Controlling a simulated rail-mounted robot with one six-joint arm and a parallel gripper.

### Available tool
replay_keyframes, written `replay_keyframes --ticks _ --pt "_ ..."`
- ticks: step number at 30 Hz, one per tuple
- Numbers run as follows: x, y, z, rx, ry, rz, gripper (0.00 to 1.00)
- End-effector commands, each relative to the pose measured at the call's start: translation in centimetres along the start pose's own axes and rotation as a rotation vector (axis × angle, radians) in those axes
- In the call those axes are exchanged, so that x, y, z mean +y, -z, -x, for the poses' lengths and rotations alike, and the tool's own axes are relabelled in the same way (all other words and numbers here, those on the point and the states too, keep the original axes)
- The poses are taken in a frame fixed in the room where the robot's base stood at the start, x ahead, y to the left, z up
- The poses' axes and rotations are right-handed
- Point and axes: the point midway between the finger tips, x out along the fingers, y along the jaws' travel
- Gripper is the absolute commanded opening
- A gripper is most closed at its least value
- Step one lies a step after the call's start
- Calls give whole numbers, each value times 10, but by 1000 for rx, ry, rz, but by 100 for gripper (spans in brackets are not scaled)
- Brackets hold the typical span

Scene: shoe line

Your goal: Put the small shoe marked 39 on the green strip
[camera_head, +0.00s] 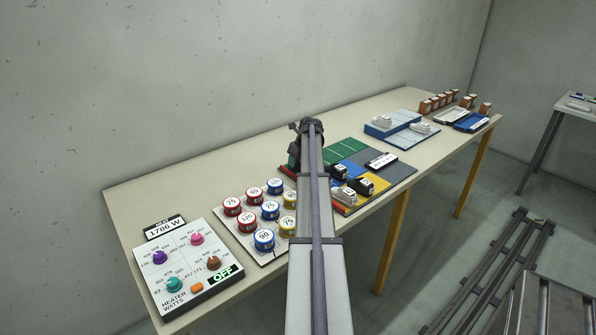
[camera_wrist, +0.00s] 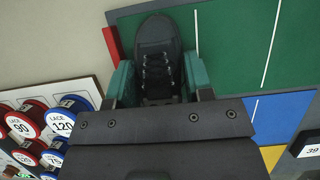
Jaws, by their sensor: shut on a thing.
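My gripper (camera_wrist: 158,82) is shut on a small black shoe (camera_wrist: 157,45), which shows between its two green fingertips in the wrist view, laces facing the camera. No number shows on this shoe, and I cannot tell if it touches the board. The shoe overlaps the left end of the green strip (camera_wrist: 235,45), which has thin white lines. In the head view the green strip (camera_head: 345,149) lies just right of my gripper (camera_head: 294,158); my arm hides part of the board there.
Other black shoes (camera_head: 366,186) and a white shoe (camera_head: 346,196) stand on the board's near part. Several round lace tins (camera_head: 246,221) and a heater panel (camera_head: 195,268) are to the left. A blue stand (camera_head: 377,130) is to the right.

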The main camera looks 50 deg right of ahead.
Motion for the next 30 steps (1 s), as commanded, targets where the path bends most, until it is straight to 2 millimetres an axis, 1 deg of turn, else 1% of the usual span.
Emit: replay_keyframes --ticks 1,6,11,12,15,21,24,26,29,30 --pt "0 6 -14 0 0 0 23" --pt "0 4 -9 0 0 0 23" --pt "0 5 -13 0 0 0 23" --pt "0 5 -13 0 0 0 48" --pt "0 5 -12 0 0 0 58" --pt "0 5 -12 0 0 0 58" --pt "0 3 -7 0 0 0 58" --pt "0 2 1 0 0 0 58" --pt "0 1 21 0 0 0 58" --pt "1 0 32 0 0 0 58"
